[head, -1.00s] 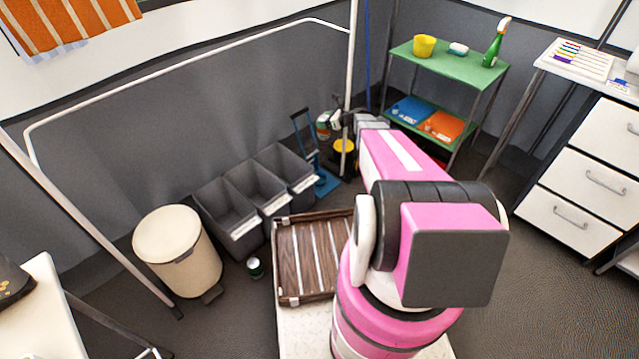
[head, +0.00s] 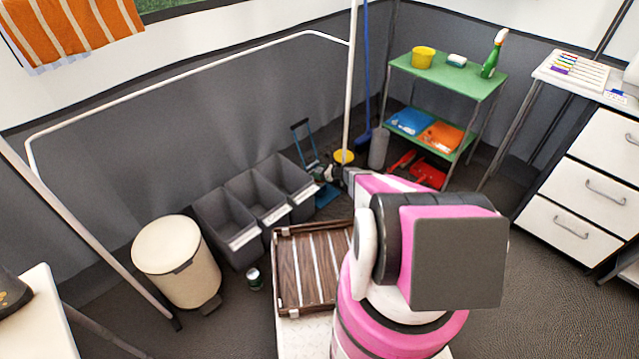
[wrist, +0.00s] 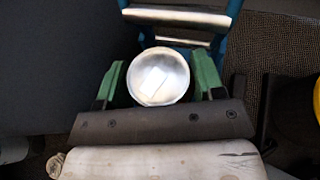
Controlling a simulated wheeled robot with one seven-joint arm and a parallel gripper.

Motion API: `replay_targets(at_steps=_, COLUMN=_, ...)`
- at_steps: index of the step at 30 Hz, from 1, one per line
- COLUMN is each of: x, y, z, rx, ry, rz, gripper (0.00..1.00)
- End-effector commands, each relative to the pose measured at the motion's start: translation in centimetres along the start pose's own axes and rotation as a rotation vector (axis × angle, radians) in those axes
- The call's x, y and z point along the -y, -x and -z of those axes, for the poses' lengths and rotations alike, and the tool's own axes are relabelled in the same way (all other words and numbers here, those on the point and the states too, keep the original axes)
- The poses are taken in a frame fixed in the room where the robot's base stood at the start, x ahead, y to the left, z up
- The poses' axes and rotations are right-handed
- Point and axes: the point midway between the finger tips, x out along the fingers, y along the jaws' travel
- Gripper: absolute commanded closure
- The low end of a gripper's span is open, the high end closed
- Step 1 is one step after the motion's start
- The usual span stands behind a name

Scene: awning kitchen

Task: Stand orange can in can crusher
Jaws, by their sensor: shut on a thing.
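My gripper (wrist: 158,84) is shut on a can (wrist: 160,74), with its green fingers on either side. Only the can's round silver end faces the wrist camera; its coloured side is hidden, so I cannot tell that it is orange. The can crusher (head: 301,142) is a blue upright frame on the floor, right of the grey bins. Part of its blue frame and metal plates (wrist: 180,14) shows just beyond the can in the wrist view. In the head view my gripper is small, low beside the crusher; whether the can touches the crusher is unclear.
Grey bins (head: 228,221) stand left of the crusher. A green shelf (head: 440,72) stands behind to the right. A white pole (head: 349,90) rises near the crusher.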

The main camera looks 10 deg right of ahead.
Motion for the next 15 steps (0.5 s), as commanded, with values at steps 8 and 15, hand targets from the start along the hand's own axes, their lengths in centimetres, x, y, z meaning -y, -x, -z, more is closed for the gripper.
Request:
replay_targets(at_steps=8, x=0.1, y=-1.2, z=2.8, rx=-0.001, ry=0.0, rz=0.0, gripper=0.71)
replay_targets(at_steps=15, x=0.1, y=-2.2, z=5.3, rx=0.0, ry=0.0, rz=0.0, gripper=0.71)
